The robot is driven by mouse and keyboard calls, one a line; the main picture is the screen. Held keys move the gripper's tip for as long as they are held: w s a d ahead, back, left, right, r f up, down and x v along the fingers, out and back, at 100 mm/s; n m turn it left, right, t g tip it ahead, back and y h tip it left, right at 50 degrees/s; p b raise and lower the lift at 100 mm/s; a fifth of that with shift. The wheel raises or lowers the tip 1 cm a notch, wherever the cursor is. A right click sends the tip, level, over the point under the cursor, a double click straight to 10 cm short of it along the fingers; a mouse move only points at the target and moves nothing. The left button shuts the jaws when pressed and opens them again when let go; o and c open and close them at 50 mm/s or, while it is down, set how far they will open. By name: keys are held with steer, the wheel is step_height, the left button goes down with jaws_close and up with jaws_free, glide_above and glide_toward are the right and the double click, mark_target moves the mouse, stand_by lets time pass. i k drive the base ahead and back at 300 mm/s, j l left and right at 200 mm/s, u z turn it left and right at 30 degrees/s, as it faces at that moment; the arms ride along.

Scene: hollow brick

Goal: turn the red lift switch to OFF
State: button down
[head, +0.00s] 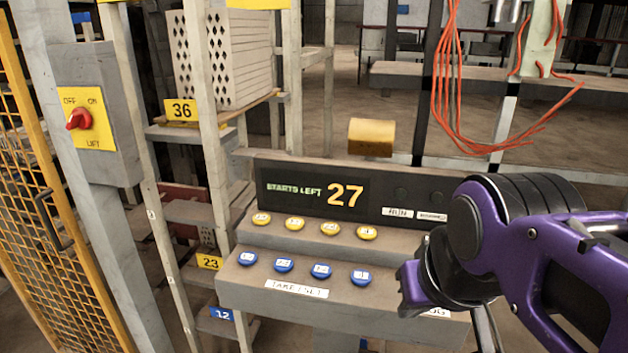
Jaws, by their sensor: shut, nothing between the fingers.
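The red lift switch (79,119) is a knob on a yellow plate (98,133) at the upper left in the head view. The plate reads OFF at its upper left, ON at its upper right and LIFT below. It is fixed to a grey box (118,161) on a grey post. Which label the knob points to is too small to tell surely. My purple and black arm reaches in from the right, far from the switch. I cannot make out my gripper's fingers in this view.
A console (360,292) with blue and yellow buttons and a display (345,197) reading STARTS LEFT 27 stands between my arm and the switch. A yellow mesh gate (62,262) is left below the switch. Racks (208,130) stand behind; orange cables (445,110) hang upper right.

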mark_target(80, 116)
steer(key=u, duration=0.45)
steer(key=i+j+u, duration=0.1)
steer(key=u, duration=0.85)
steer(key=i+j+u, duration=0.15)
steer(key=i+j, duration=0.3)
steer(key=j, duration=0.2)
steer(key=i+j+u, duration=0.15)
steer(key=i+j, duration=0.3)
steer(key=j, duration=0.15)
steer(key=k+z, duration=0.15)
steer(key=z, duration=0.35)
steer(key=u, duration=0.2)
steer(key=i, duration=0.05)
